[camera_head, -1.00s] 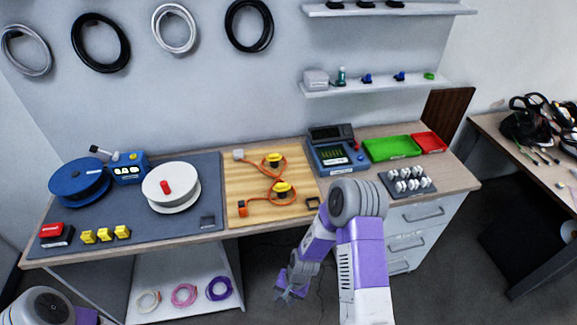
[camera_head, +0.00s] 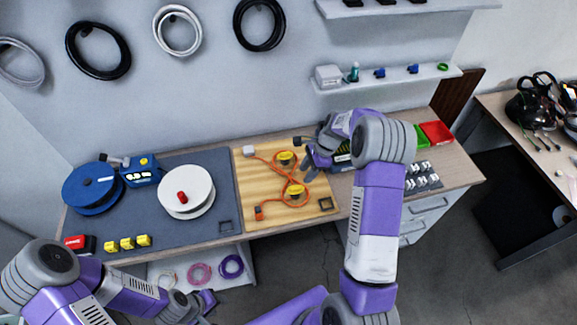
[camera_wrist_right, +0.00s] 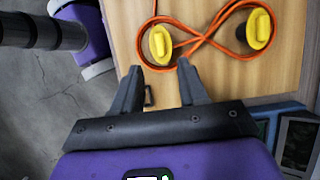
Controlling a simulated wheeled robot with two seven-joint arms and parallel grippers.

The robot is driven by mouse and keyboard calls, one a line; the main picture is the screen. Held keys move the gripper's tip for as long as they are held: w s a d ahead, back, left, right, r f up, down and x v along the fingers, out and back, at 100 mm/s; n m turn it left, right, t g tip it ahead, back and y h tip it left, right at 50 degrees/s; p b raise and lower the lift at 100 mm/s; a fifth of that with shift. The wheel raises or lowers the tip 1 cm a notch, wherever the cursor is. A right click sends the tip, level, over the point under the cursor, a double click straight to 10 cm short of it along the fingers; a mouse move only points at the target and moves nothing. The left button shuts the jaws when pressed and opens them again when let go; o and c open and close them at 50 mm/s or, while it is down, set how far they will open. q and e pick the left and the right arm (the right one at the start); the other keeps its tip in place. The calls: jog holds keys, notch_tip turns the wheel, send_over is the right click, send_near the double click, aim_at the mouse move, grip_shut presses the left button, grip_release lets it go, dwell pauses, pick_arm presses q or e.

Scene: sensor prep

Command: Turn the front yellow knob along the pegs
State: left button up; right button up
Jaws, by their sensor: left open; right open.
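The front yellow knob (camera_head: 295,191) sits on a wooden board (camera_head: 248,180), with the back yellow knob (camera_head: 286,158) behind it. An orange cable (camera_head: 269,169) crosses between the knobs and loops around them. In the right wrist view the front knob (camera_wrist_right: 160,45) is just beyond my fingertips and the back knob (camera_wrist_right: 259,29) is to its right. My right gripper (camera_head: 308,171) is open and empty, close to the knobs on their right side and touching neither. My left gripper (camera_head: 208,300) is open and empty, low in front of the bench.
A white spool (camera_head: 200,190) and a blue spool (camera_head: 90,187) stand on the grey mat to the left. A meter is partly hidden behind my right arm. A green tray (camera_head: 420,135), a red tray (camera_head: 436,132) and a rack of white pieces (camera_head: 421,177) lie to the right.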

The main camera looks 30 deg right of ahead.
aim_at(297, 186)
jog(key=x, duration=0.6)
jog(key=shift+a, duration=0.1)
jog(key=shift+w+a+f, duration=0.1)
jog(key=shift+a+f, duration=0.1)
jog(key=shift+f, duration=0.4)
grip_shut()
